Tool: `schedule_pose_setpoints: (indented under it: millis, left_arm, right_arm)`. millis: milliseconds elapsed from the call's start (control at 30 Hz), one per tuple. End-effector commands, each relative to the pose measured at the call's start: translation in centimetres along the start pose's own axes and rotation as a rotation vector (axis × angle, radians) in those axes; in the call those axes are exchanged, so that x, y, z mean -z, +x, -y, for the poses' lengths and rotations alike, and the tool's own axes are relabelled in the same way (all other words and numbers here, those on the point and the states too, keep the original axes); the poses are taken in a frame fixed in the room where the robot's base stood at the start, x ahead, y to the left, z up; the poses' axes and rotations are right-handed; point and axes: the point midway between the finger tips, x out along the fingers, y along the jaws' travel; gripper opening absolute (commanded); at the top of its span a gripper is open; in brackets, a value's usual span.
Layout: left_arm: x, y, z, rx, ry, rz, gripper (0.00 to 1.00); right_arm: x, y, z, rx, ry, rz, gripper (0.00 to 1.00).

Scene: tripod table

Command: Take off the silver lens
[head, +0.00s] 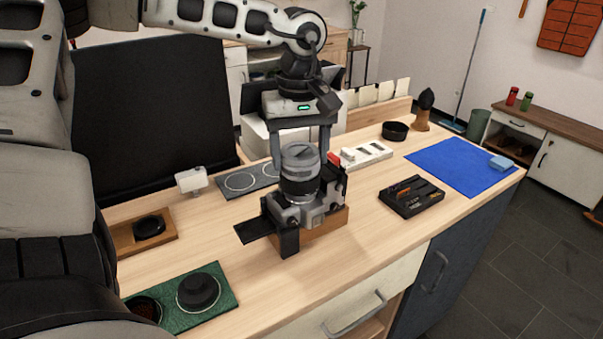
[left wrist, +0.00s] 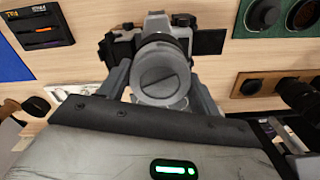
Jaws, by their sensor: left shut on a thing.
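The silver lens (head: 299,178) points upward on the camera body (head: 318,212), which rests on a wooden block (head: 325,226) on the table. My left gripper (head: 301,148) comes down from above with one finger on each side of the lens top and is shut on it. In the left wrist view the lens's round grey top (left wrist: 160,77) sits between the two fingers, and the camera body (left wrist: 157,22) shows behind it. The lens looks in line with the body; I cannot tell whether they are joined. My right gripper is not in view.
A green mat (head: 225,302) with dark round parts is front left, near a wooden tray (head: 128,238). A grey pad with ring outlines (head: 228,188) lies behind. A black tool tray (head: 412,198) and blue cloth (head: 452,170) are right. Bare tabletop lies front right of the camera.

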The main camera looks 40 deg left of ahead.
Motion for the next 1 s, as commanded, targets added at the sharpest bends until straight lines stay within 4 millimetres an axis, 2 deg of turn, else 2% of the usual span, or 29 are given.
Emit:
schedule_pose_setpoints:
  millis: [33,200,567,767,1000]
  left_arm:
    - [0.07,0.21,-0.06,-0.003,-0.04,-0.004,0.38]
    - [0.06,0.06,-0.07,-0.003,-0.145,-0.003,0.38]
    - [0.06,-0.02,-0.05,-0.002,-0.169,-0.002,0.38]
    - [0.08,0.19,-0.06,-0.003,-0.306,-0.004,0.38]
    - [0.05,-0.23,-0.05,-0.002,-0.303,-0.002,0.38]
  right_arm:
    - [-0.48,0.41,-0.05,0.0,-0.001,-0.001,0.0]
    - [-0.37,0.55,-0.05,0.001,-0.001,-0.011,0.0]
    - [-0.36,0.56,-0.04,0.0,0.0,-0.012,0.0]
    - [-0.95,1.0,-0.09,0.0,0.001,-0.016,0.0]
    - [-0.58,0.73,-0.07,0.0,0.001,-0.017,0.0]
